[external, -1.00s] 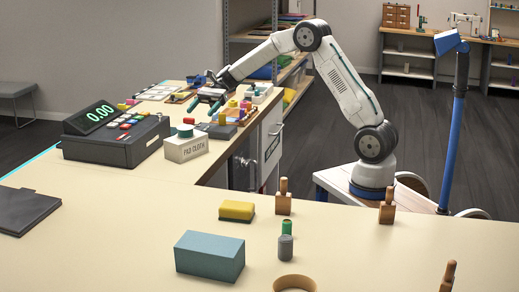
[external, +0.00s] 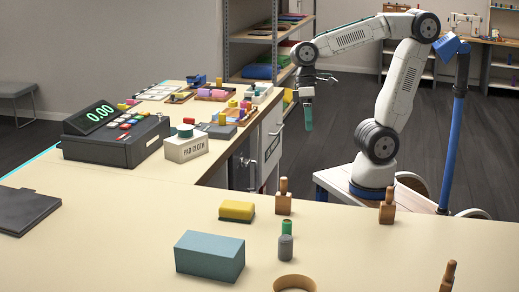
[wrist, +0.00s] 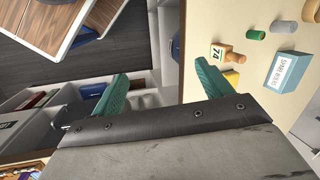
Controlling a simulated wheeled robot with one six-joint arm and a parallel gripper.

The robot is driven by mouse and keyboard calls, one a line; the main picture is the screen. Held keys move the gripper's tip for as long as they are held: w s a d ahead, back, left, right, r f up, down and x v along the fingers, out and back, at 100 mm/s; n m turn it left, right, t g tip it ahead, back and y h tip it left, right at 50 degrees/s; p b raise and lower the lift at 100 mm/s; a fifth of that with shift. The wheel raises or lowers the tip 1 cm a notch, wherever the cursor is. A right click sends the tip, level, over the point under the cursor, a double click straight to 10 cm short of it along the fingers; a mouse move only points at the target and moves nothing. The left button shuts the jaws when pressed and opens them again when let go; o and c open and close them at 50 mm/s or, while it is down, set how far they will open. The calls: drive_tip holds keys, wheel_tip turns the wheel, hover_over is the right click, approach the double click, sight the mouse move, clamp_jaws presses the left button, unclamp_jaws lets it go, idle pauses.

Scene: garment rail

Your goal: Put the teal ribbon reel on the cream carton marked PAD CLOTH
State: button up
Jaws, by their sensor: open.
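The cream carton marked PAD CLOTH (external: 186,149) stands on the counter beside the till in the external view. A small teal round thing, which looks like the ribbon reel (external: 185,131), rests on top of it, with a small red piece just above or behind it. My gripper (external: 308,122) hangs pointing down, off the counter to the right of the carton, well apart from it. In the wrist view its two teal fingers (wrist: 160,86) are spread with nothing between them. The carton and reel are not in the wrist view.
A till (external: 118,136) stands left of the carton. Several small coloured items crowd the counter behind it. A blue-grey box (external: 210,256), yellow block (external: 237,210), green cylinder (external: 286,227) and wooden-handled stamps (external: 283,198) stand on the near counter. Shelves (external: 250,40) rise behind.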

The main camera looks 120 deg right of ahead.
drive_tip(key=s+a+f+n+h, duration=0.1)
drive_tip(key=s+f+n+h, duration=0.2)
drive_tip(key=s+n, duration=0.3)
drive_tip(key=s, duration=0.3)
drive_tip(key=shift+s+a+f+n+t, duration=0.15)
drive_tip(key=shift+a+f+n+t, duration=0.1)
drive_tip(key=shift+a+n+t, duration=0.15)
